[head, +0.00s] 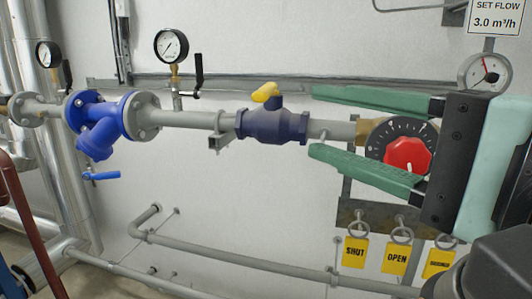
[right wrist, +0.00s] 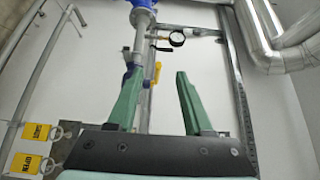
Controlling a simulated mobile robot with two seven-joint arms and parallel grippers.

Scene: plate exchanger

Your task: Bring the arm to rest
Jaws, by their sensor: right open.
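My right gripper (head: 312,122) comes in from the right in the head view, with two green fingers spread wide apart and nothing between their tips. My left gripper is in neither view.
A grey pipe carries a dark blue valve with a yellow handle (head: 266,93), a blue strainer (head: 98,122) and a pressure gauge (head: 171,46). Yellow tags (head: 396,256) hang below the dial. A flow gauge (head: 484,73) sits under a sign (head: 497,17).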

